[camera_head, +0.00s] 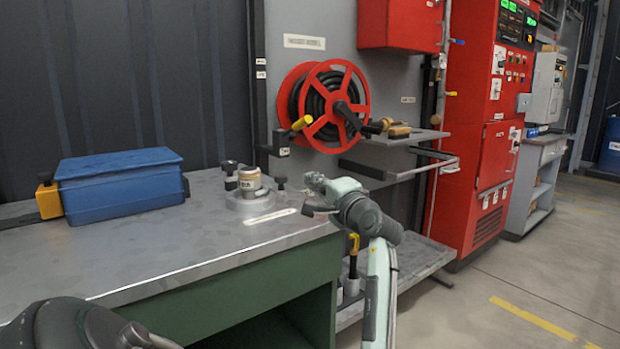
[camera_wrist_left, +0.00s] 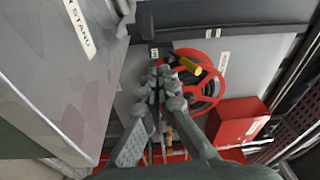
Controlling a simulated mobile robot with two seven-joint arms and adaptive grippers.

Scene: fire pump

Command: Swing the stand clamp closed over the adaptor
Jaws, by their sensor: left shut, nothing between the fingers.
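The adaptor (camera_head: 249,178), a small pale-tan cylinder, sits upright in the round grey stand (camera_head: 248,203) on the bench. Dark knobbed parts of the stand clamp (camera_head: 230,172) show at its left, with another dark knob (camera_head: 281,182) at its right; the clamp's exact position is too small to tell. My left gripper (camera_head: 312,188) is shut and empty, right of the stand near the bench's right end, apart from the adaptor. In the left wrist view its closed fingers (camera_wrist_left: 158,82) point toward the hose reel. My right gripper is not in view.
The bench (camera_head: 180,245) carries a blue bin (camera_head: 120,185) at left and a label strip (camera_head: 270,215) before the stand. A red hose reel (camera_head: 330,105) hangs behind. A small shelf (camera_head: 405,137) holds brass fittings. Red cabinets (camera_head: 485,150) stand at right. The bench front is clear.

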